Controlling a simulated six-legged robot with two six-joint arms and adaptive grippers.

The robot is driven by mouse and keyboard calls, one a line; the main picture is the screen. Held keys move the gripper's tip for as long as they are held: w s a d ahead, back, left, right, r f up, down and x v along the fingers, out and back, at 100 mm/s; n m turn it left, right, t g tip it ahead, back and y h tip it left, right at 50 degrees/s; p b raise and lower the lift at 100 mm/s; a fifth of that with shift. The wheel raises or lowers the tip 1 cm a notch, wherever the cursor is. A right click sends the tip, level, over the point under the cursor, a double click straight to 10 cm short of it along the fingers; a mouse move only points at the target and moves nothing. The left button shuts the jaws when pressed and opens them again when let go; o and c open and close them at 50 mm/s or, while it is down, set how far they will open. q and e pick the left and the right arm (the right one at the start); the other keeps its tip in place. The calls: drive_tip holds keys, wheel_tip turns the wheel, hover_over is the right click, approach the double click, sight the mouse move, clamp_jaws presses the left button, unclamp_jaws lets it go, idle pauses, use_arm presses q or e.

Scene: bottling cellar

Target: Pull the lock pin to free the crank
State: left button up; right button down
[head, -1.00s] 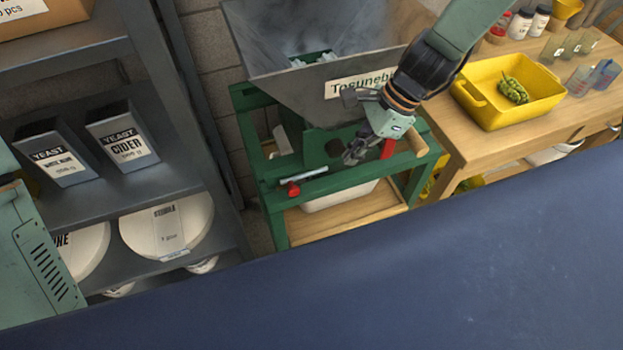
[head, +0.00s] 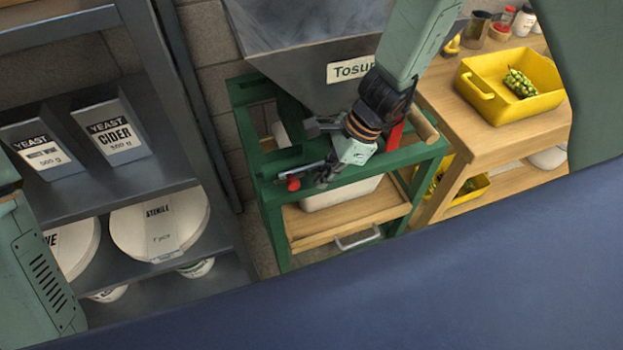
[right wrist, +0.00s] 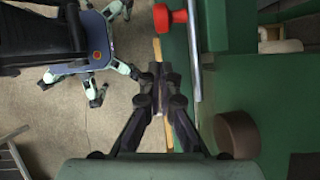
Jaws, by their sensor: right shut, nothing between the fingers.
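The lock pin's red knob (head: 293,184) sits at the front left of the green mill frame (head: 272,217), beside a thin silver rod (head: 312,168). The red knob (right wrist: 178,17) and silver rod (right wrist: 195,70) also show at the top of the right wrist view. My right gripper (head: 323,181) is shut and empty, just right of the knob and apart from it; its closed fingers (right wrist: 159,92) point up the wrist view. The crank's red arm (head: 396,134) and wooden handle (head: 424,127) are at the frame's right, partly behind my arm. My left gripper is out of view.
A grey hopper (head: 300,60) with a name plate rises above the frame. A metal shelf (head: 180,178) with yeast boxes stands left. A wooden table (head: 448,103) with a yellow tray (head: 550,102) stands right. A white bin (head: 340,194) sits under the frame top.

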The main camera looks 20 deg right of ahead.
drive_tip(key=shift+w+a+r, duration=0.1)
drive_tip(key=shift+w+a, duration=0.1)
drive_tip(key=shift+a, duration=0.35)
drive_tip(key=shift+a+r, duration=0.1)
drive_tip(key=shift+a, duration=0.2)
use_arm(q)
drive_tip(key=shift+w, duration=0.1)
use_arm(e)
drive_tip(key=shift+a+r, duration=0.1)
drive_tip(key=shift+a, duration=0.3)
